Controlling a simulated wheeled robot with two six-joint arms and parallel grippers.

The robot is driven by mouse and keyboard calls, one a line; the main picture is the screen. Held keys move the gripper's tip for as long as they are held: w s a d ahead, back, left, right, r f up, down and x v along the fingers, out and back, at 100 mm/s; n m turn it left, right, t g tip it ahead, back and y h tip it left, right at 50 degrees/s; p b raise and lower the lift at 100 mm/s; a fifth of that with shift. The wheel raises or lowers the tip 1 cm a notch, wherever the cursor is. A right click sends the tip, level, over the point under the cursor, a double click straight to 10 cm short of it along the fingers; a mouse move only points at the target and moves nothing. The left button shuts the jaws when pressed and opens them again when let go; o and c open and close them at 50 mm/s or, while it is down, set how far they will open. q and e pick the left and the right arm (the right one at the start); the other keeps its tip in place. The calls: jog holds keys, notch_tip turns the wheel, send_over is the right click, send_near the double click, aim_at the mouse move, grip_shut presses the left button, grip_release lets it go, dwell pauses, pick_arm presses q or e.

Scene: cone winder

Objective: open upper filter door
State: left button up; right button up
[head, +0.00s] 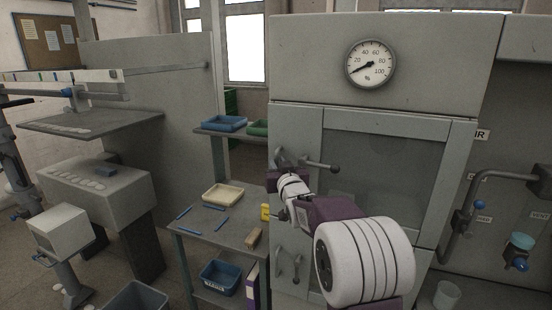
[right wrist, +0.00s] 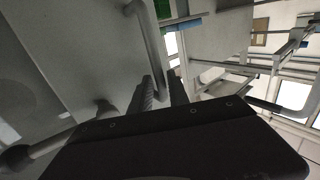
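The upper filter door (head: 385,165) is a grey framed panel with a dark window, on the front of the grey cabinet. It looks closed. Its curved bar handle (head: 277,157) is at the door's left side and also shows in the right wrist view (right wrist: 149,45). A lever with a dark ball knob (head: 334,168) sticks out just right of the handle; it shows at lower left in the right wrist view (right wrist: 18,156). My right gripper (head: 276,179) is at the handle, its two fingers (right wrist: 162,92) close on either side of the bar. My left gripper is out of view.
A round gauge (head: 370,64) sits above the door. Below is a lower door with similar handles (head: 288,264). A side table (head: 238,229) with a cream tray (head: 223,193) stands left of the cabinet. Pipes (head: 462,205) run at the right.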

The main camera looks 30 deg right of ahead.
jog(key=shift+w+d, duration=0.25)
jog(key=shift+w, duration=0.3)
jog(key=shift+w+a, duration=0.1)
jog(key=shift+a, duration=0.05)
grip_shut()
dwell(0.9)
